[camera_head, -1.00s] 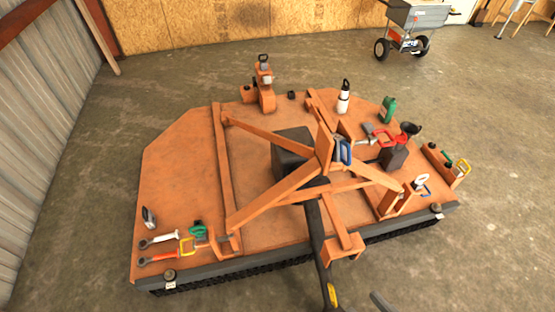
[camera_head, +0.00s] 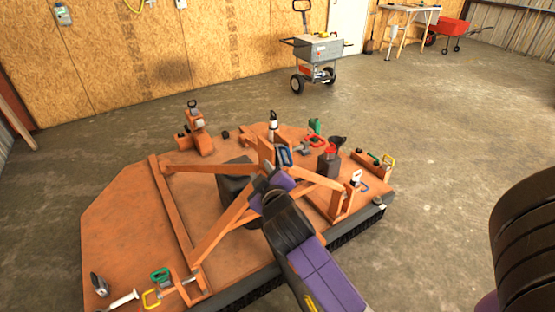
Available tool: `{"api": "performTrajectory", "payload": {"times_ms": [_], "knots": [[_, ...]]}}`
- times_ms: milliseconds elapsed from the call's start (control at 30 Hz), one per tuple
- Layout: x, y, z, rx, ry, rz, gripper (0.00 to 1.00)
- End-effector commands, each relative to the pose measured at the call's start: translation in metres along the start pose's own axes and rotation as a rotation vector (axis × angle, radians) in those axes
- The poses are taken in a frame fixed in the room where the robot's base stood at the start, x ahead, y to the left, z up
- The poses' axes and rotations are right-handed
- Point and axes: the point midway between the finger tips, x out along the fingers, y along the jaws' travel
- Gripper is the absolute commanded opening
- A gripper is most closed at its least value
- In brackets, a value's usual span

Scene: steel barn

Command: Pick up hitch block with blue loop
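A smaller blue loop (camera_head: 364,187) shows by the orange bracket at the right edge. My black and purple arm reaches from the bottom up to the middle of the deck. Its far end, where my gripper (camera_head: 268,183) is, appears just below and left of the upper blue loop in the picture. The fingers are too small and dark to make out, and no contact with the loop can be seen.
A grey cart (camera_head: 314,50) stands behind.

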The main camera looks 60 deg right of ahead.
Motion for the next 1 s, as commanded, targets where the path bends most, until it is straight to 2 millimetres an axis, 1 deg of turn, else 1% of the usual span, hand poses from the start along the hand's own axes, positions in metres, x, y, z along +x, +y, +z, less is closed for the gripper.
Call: {"api": "performTrajectory", "payload": {"times_ms": [33, 100, 200, 367, 500, 600, 700, 900, 1000], "knots": [[0.016, 0.015, -0.007, 0.028, -0.037, 0.044, 0.35], [0.031, 0.035, -0.011, 0.059, -0.100, 0.094, 0.35], [0.048, 0.061, -0.015, 0.114, -0.190, 0.150, 0.35], [0.062, 0.093, -0.018, 0.211, -0.330, 0.203, 0.35], [0.065, 0.112, -0.011, 0.316, -0.513, 0.213, 0.35], [0.058, 0.115, -0.002, 0.389, -0.663, 0.188, 0.35], [0.048, 0.112, 0.002, 0.454, -0.786, 0.150, 0.35], [0.029, 0.102, -0.001, 0.552, -0.958, 0.063, 0.35], [0.023, 0.099, -0.003, 0.580, -1.005, 0.034, 0.35]]}}
